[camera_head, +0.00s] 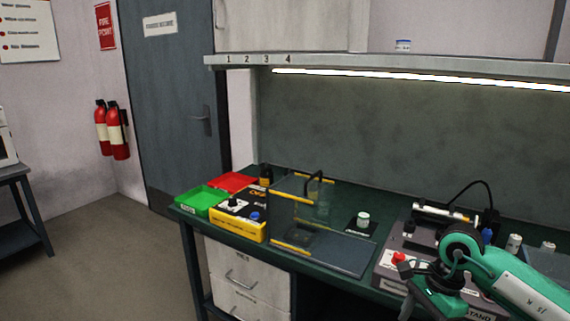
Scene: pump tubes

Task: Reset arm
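My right arm (515,292), green with dark joints, comes in from the lower right. It bends down in front of the workbench's right part, over a device with a red knob (398,258). Its lower end runs toward the bottom edge of the picture. I cannot make out the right gripper's fingers or anything held there. My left arm and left gripper do not show.
The dark green workbench (345,259) carries a green tray (202,199), a red tray (232,181), a yellow rack (237,225), a clear box (294,212) and a small white-capped item (363,218). Drawers (245,275) stand below. Floor at the left is open.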

